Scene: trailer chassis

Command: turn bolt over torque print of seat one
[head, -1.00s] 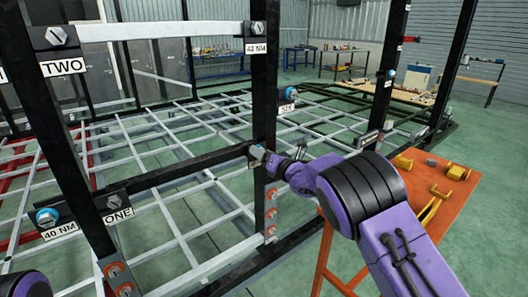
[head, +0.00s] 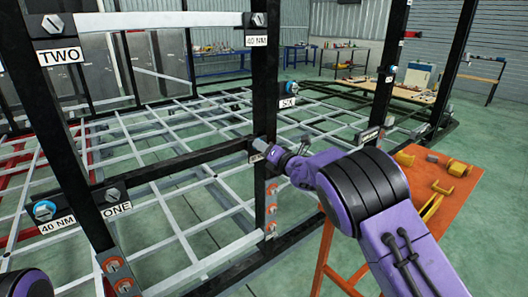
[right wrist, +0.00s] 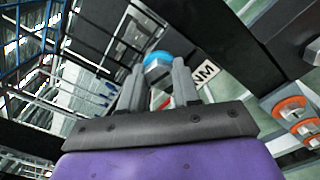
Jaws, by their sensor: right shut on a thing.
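My right gripper (head: 266,150) reaches from the right to the black post at the right end of the lower crossbar. Beside the bolt is a white print ending in NM (right wrist: 206,77); the rest is hidden. In the head view the bolt is mostly hidden by the gripper. The ONE label (head: 117,208) is at the crossbar's left end, under a grey bolt (head: 113,195). My left gripper is not in view.
A blue-ringed bolt (head: 44,210) with a 40 NM print (head: 57,224) is left of ONE. An orange table (head: 455,205) with yellow parts stands at right. Black posts surround the arm.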

